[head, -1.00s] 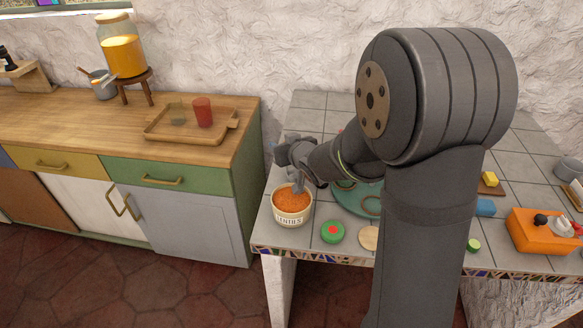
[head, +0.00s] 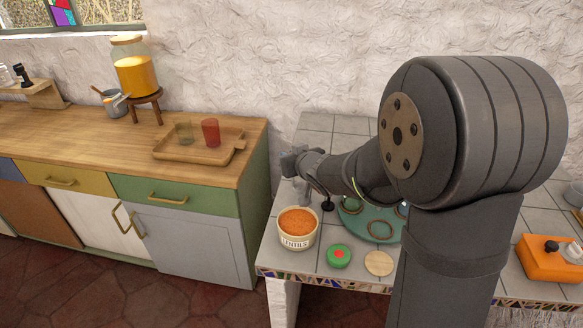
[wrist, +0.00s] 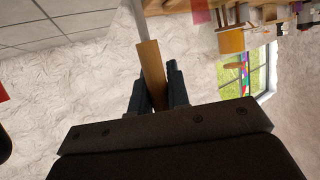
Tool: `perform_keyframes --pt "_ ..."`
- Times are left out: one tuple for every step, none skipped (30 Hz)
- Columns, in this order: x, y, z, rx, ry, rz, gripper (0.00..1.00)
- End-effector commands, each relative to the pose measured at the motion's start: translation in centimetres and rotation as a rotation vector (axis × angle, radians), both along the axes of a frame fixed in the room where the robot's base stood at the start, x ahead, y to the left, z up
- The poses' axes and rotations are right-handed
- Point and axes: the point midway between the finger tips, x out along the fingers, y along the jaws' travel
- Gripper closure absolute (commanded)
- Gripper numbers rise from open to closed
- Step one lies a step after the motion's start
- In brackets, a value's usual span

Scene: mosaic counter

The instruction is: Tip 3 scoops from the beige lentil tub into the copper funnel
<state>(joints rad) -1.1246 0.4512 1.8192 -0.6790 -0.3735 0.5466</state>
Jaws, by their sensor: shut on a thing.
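The beige lentil tub (head: 297,241), labelled "LENTILS" and full of orange lentils, stands at the left front of the tiled counter. My gripper (head: 298,163) is above and behind the tub, clear of the lentils. In the wrist view my gripper (wrist: 157,97) is shut on the wooden handle (wrist: 151,66) of a tool, with a thin grey shaft (wrist: 140,18) running out of the top of the picture. The tool's bowl is not clearly visible, so I cannot tell whether it carries lentils. I cannot make out the copper funnel; my arm hides part of the counter.
A teal round tray (head: 395,234) with rings lies right of the tub, partly behind my arm. A green lid (head: 339,257) and a pale wooden disc (head: 379,263) lie in front. An orange box (head: 552,260) is at the right. A wooden cabinet top (head: 85,138) stands left, across a gap.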

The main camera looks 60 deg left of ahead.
Motion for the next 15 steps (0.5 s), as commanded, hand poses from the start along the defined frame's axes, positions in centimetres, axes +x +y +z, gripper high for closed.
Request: perform_keyframes --pt "0.0 0.0 1.3 0.004 -0.004 -0.001 1.00" --pt "0.0 0.0 2.0 0.005 -0.005 -0.001 1.00" --pt "0.0 0.0 2.5 0.003 -0.003 0.000 1.00" --pt "0.0 0.0 3.0 0.004 -0.003 0.001 1.00" --pt "0.0 0.0 3.5 0.003 -0.003 0.001 1.00" --pt "0.0 0.0 4.1 0.003 -0.004 -0.001 1.00" --pt "0.0 0.0 4.4 0.002 -0.003 -0.001 1.00" --pt "0.0 0.0 4.6 0.002 -0.003 0.000 1.00" --pt "0.0 0.0 4.9 0.002 -0.001 0.000 1.00" --pt "0.0 0.0 5.2 0.002 -0.002 0.002 1.00" --pt "0.0 0.0 5.4 0.002 -0.001 0.000 1.00" --pt "0.0 0.0 5.7 0.002 -0.001 0.000 1.00" --pt "0.0 0.0 5.9 0.001 -0.001 0.000 1.00" --pt "0.0 0.0 6.0 0.001 -0.002 0.002 1.00" --pt "0.0 -0.1 6.2 0.001 -0.002 0.004 1.00"
